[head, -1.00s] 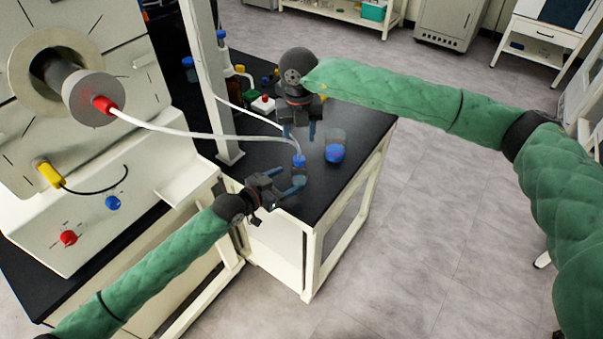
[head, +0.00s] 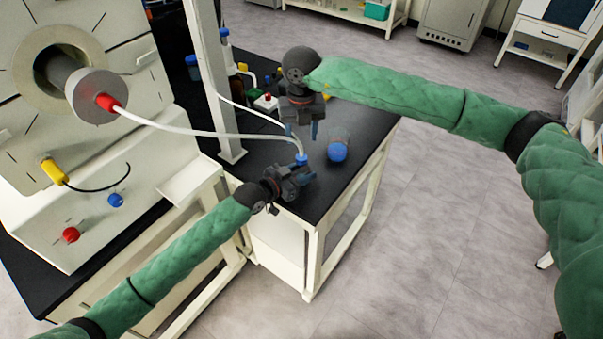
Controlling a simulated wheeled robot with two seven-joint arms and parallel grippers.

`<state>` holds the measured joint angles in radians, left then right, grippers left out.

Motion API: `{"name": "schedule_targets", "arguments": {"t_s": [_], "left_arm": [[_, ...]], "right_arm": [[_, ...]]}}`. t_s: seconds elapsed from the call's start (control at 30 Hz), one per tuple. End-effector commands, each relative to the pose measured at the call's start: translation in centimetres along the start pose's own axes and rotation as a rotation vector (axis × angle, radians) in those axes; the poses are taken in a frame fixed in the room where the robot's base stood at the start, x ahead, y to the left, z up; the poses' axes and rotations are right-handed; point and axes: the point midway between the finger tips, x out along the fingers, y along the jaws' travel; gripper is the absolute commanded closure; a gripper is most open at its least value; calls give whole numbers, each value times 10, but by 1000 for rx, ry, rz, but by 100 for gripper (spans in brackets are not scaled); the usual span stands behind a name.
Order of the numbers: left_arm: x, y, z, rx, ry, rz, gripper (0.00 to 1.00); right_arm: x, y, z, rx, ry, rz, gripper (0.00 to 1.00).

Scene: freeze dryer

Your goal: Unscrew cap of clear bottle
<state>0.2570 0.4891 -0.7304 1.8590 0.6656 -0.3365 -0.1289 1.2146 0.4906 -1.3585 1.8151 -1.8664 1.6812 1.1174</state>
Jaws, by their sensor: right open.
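A small blue cap (head: 301,159) with a white tube running into it shows near the table's front corner. The bottle under it is mostly hidden by my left gripper. My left gripper (head: 302,180) is at this bottle, just below the cap. Its fingers are at the bottle's side, but I cannot tell whether they are closed on it. My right gripper (head: 302,131) points down above and behind the cap, open and empty, apart from it. A second clear container with a blue end (head: 337,152) stands or lies to the right, untouched.
The black bench top (head: 345,185) has free room around the right container and ends at a pale frame. A white post (head: 213,90) and the freeze dryer (head: 90,220) stand at left. Several bottles (head: 245,75) are behind. The white tube (head: 190,134) crosses in front of the post.

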Motion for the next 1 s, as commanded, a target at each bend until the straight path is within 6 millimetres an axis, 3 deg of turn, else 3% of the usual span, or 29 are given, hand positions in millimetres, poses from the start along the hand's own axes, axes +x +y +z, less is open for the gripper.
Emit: {"name": "schedule_targets", "arguments": {"t_s": [0.03, 0.2, 0.6, 0.73, 1.0], "left_arm": [[0, 0, 0, 0, 0, 0, 71], [0, 0, 0, 0, 0, 0, 100], [0, 0, 0, 0, 0, 0, 100], [0, 0, 0, 0, 0, 0, 100], [0, 0, 0, 0, 0, 0, 100]], "right_arm": [[0, 0, 0, 0, 0, 0, 52], [0, 0, 0, 0, 0, 0, 52], [-32, -10, 16, -7, -55, -48, 52], [-33, -15, 16, -1, -54, -76, 52], [-19, -15, 9, 250, -41, -72, 52]]}}
